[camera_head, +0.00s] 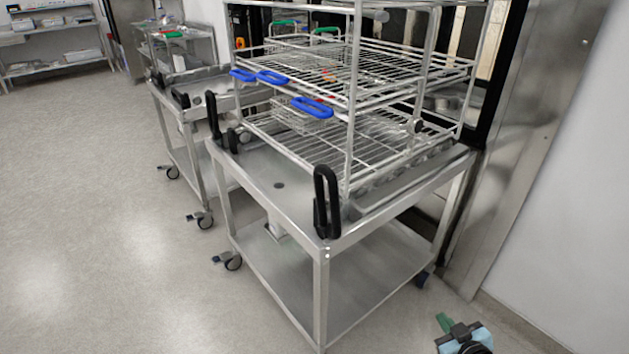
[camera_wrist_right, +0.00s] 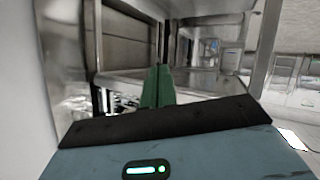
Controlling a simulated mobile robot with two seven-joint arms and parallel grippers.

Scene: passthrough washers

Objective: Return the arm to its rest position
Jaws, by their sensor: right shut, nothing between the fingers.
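My right gripper (camera_head: 443,321) shows at the bottom right of the head view, low beside the cart and near the wall, with green fingers and a blue-grey body. In the right wrist view its green fingers (camera_wrist_right: 157,87) are together, with nothing between them. It is apart from the steel cart (camera_head: 277,187), whose frame also shows ahead of the fingers in the right wrist view (camera_wrist_right: 200,84). My left gripper is in neither view.
A wire rack (camera_head: 400,68) with blue handles stands on the cart, against the washer opening. Black handles (camera_head: 326,202) rise from the cart's corners. A second cart (camera_head: 183,118) stands behind. A wall (camera_head: 572,190) is at right. The floor (camera_head: 110,230) at left is clear.

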